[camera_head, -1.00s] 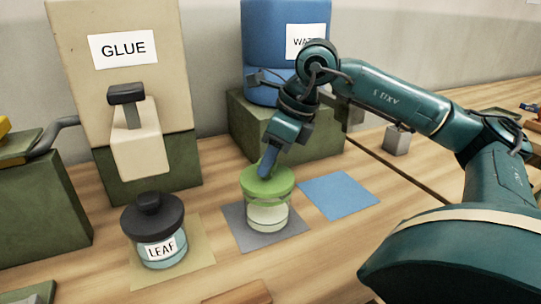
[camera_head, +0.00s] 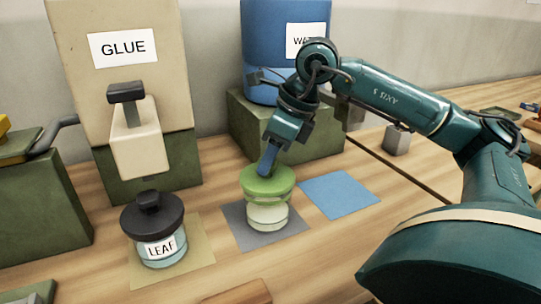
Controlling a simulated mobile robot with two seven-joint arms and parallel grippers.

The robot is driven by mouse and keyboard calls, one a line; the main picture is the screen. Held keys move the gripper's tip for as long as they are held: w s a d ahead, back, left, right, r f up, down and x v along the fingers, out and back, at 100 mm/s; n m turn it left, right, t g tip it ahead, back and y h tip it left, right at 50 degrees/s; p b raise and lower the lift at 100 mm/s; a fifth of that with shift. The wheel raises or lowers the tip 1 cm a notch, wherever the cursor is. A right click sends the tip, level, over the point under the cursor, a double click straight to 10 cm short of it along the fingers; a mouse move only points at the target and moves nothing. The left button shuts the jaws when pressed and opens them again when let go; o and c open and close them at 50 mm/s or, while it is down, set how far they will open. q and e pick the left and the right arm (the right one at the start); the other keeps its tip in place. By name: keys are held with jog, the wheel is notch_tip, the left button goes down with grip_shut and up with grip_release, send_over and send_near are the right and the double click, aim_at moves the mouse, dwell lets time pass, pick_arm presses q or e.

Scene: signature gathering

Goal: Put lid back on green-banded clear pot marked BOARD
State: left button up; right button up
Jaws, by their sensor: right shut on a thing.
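A clear pot with pale contents (camera_head: 267,215) stands upright on a grey mat (camera_head: 236,222). A green lid (camera_head: 262,183) sits at the top of the pot, level as far as I can see. My right gripper (camera_head: 268,160) comes down from above and is shut on the lid at its top. Whether the lid is fully seated on the rim is hard to tell. No BOARD label shows on the side facing me. My left gripper is not in view.
A LEAF pot (camera_head: 157,242) with a black lid stands on a tan mat (camera_head: 199,256) to the left. A GLUE dispenser (camera_head: 120,80) and a blue WATER container (camera_head: 268,50) stand behind. A blue mat (camera_head: 340,194) on the right is empty.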

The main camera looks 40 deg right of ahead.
jog(key=shift+f, duration=0.2)
dwell(0.5)
dwell(0.5)
dwell(0.3)
jog(key=o, duration=1.5)
jog(key=shift+r+p, duration=2.75)
jog(key=shift+r, duration=0.8)
